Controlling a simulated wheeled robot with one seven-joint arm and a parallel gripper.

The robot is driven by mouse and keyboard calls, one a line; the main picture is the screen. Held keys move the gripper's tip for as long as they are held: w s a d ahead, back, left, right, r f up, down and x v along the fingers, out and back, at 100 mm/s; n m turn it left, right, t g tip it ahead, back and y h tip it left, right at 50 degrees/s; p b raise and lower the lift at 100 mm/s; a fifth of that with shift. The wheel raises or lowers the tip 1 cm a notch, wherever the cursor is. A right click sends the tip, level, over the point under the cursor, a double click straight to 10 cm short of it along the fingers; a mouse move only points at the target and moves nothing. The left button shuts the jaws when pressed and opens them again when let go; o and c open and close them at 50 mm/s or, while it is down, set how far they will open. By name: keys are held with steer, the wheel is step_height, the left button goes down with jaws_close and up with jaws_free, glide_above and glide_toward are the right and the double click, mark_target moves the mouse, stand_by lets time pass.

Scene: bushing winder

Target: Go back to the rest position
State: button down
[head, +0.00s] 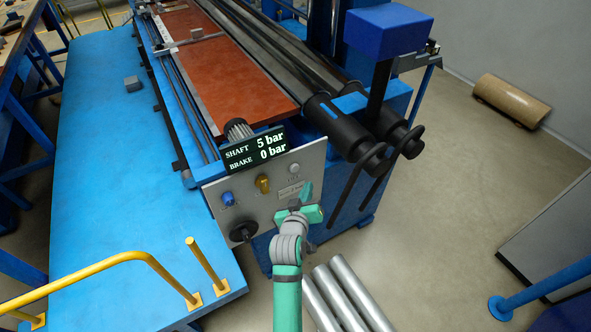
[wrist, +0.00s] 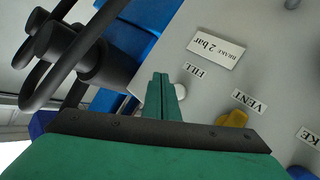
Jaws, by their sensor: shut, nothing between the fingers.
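My gripper (head: 306,190) is in front of the grey control panel (head: 265,195) at the machine's near end, close to its lower right part. In the wrist view its green fingers (wrist: 161,82) are together with nothing between them. The fingertips point at the panel near the FILL label (wrist: 196,71). A pale round button (wrist: 181,91) shows just beside the fingers, partly hidden by them. I cannot tell whether the fingers touch the panel. The display (head: 255,149) reads SHAFT 5 bar and BRAKE 0 bar.
The panel carries a yellow knob (head: 263,184), a blue knob (head: 228,198) and a black knob (head: 243,231). A yellow rail (head: 110,270) stands left.

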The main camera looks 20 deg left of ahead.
stand_by(0.3)
steer(key=s+d+f+m, duration=0.1)
steer(key=s+d+f, duration=0.3)
steer(key=s+d, duration=0.5)
steer(key=s+d+f+m, duration=0.1)
steer(key=s+d+f, duration=0.4)
steer(key=s, duration=0.7)
steer(key=s+d+r+m, duration=0.1)
steer(key=s+r, duration=0.2)
steer(key=s, duration=0.4)
steer(key=s+d+r+m+h, duration=0.1)
steer(key=s+d+r+m, duration=0.1)
steer(key=s, duration=0.5)
steer(key=s+d+r+m+t+h, duration=0.1)
steer(key=s+r+m, duration=0.1)
steer(key=s, duration=0.6)
steer(key=shift+d+r, duration=0.4)
steer(key=shift+r, duration=0.5)
